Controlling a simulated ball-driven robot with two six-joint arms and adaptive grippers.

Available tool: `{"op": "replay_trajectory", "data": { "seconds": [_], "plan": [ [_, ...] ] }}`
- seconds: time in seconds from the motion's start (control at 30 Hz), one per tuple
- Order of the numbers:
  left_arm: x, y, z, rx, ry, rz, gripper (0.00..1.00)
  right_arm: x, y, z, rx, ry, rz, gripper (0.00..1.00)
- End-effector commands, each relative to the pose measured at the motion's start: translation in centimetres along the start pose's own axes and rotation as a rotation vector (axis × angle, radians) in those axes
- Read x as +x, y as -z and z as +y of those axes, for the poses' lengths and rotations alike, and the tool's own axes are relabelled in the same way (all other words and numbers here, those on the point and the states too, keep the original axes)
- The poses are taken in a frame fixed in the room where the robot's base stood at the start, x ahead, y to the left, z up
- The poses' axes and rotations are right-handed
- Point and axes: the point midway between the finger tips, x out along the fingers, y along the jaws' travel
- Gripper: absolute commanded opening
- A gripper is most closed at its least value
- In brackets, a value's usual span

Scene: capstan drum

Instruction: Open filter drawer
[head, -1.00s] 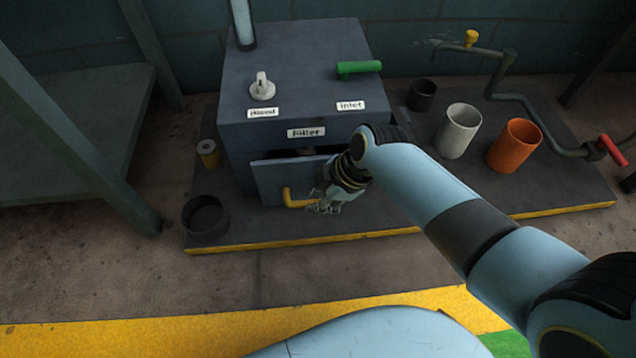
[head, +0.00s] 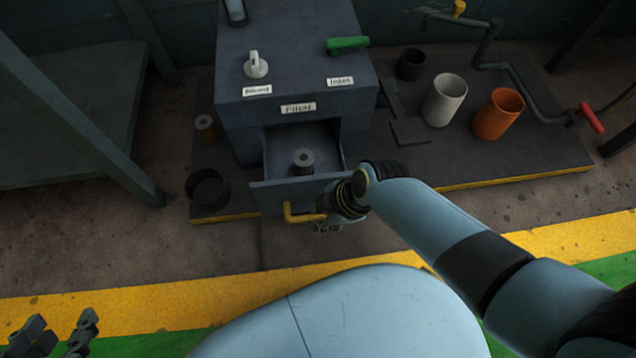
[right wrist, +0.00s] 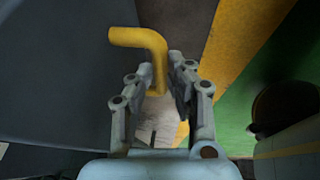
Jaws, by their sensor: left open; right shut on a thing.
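The filter drawer (head: 262,197) is pulled well out of the dark box (head: 235,112), below the label "Filter" (head: 298,108). A grey cylindrical filter with a hole in its top (head: 303,162) stands inside the drawer. A yellow bent handle (head: 290,214) is on the drawer front. My right gripper (head: 328,226) is at the handle, its fingers partly hidden by my arm. In the right wrist view, its fingers (right wrist: 162,85) are shut on the yellow handle (right wrist: 140,38). My left gripper (head: 62,335) is open and empty at the bottom left corner, away from the drawer.
On the box top are a white knob (head: 256,66) and a green lever (head: 347,45). A white cup (head: 444,100) and an orange cup (head: 498,114) stand at right. The floor in front is clear.

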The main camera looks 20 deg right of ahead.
Motion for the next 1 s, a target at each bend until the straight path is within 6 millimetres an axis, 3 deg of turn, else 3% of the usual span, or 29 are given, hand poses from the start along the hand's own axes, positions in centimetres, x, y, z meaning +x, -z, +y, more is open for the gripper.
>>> {"op": "replay_trajectory", "data": {
  "seconds": [0.3, 0.77, 0.8, 0.93, 1.0],
  "plan": [
    [-0.2, 0.6, -0.1, -0.002, -0.001, -0.059, 0.44, -0.2, 0.1, -1.3, 0.001, 0.001, 0.001, 0.00],
    [-0.2, 0.6, -0.1, -0.003, -0.001, -0.068, 0.44, -0.2, 0.1, -1.5, 0.001, 0.001, 0.001, 0.00],
    [-0.2, 0.6, -0.1, -0.003, -0.001, -0.068, 0.44, -0.2, 0.1, -1.5, 0.001, 0.001, 0.001, 0.19],
    [-0.2, 0.6, -0.1, -0.003, -0.001, -0.067, 0.44, -0.2, 0.1, -1.5, 0.001, 0.001, 0.001, 0.36],
    [-0.2, 0.6, -0.1, -0.003, -0.001, -0.067, 0.44, -0.2, 0.1, -1.5, 0.001, 0.000, 0.001, 0.38]
  ]
}}
